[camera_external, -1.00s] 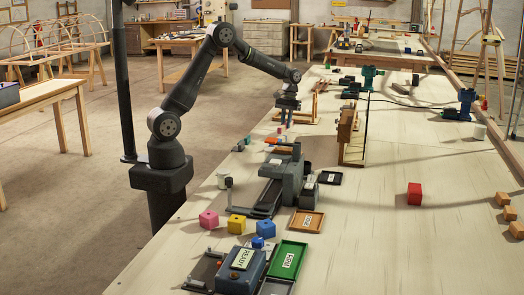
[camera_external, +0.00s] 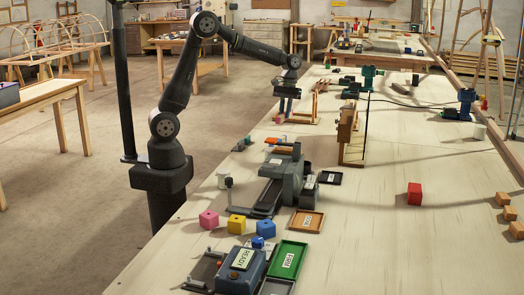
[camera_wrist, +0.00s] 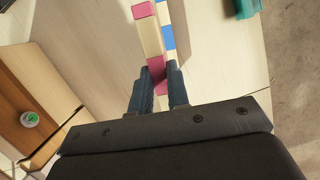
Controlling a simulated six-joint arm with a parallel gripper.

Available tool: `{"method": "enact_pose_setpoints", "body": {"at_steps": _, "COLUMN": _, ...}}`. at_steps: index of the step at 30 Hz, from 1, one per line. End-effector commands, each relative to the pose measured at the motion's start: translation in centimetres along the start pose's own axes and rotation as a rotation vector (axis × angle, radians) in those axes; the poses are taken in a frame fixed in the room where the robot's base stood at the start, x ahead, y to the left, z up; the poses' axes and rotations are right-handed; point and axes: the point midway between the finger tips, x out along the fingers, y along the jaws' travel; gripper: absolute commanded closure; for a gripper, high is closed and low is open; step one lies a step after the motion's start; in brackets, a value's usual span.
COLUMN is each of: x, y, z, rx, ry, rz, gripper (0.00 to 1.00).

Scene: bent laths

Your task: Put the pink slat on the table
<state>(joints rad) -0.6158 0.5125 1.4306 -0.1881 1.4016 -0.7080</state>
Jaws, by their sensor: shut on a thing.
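The pink slat (camera_wrist: 147,32), banded pink and white, runs up between my fingers in the wrist view. My gripper (camera_wrist: 158,78) is shut on its near end. A blue and white slat (camera_wrist: 168,42) lies just beside and partly behind it; whether the two touch I cannot tell. In the external view my gripper (camera_external: 284,106) is above the far left part of the table (camera_external: 380,220). The slats are too small to make out there.
A wooden frame (camera_external: 301,119) stands close to my gripper, with an upright wooden panel (camera_external: 348,136) to its right. A grey machine (camera_external: 285,178) and pink (camera_external: 209,219), yellow (camera_external: 236,224) and blue (camera_external: 266,228) blocks are nearer. The table's right middle is mostly clear around a red block (camera_external: 414,194).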

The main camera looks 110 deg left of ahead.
Motion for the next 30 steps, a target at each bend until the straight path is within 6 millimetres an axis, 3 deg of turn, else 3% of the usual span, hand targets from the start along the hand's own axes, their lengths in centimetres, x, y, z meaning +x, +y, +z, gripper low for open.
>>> {"method": "enact_pose_setpoints", "body": {"at_steps": 14, "x": -10.8, "y": 0.0, "z": 2.9, "rx": 0.002, "ry": 0.004, "rz": 0.003, "gripper": 1.0}}
{"method": "enact_pose_setpoints", "body": {"at_steps": 23, "x": -9.6, "y": 5.2, "z": 6.6, "rx": -0.004, "ry": 0.002, "rz": 0.002, "gripper": 1.0}}
{"method": "enact_pose_setpoints", "body": {"at_steps": 30, "x": -7.9, "y": 11.6, "z": 12.7, "rx": -0.015, "ry": 0.001, "rz": 0.005, "gripper": 1.0}}
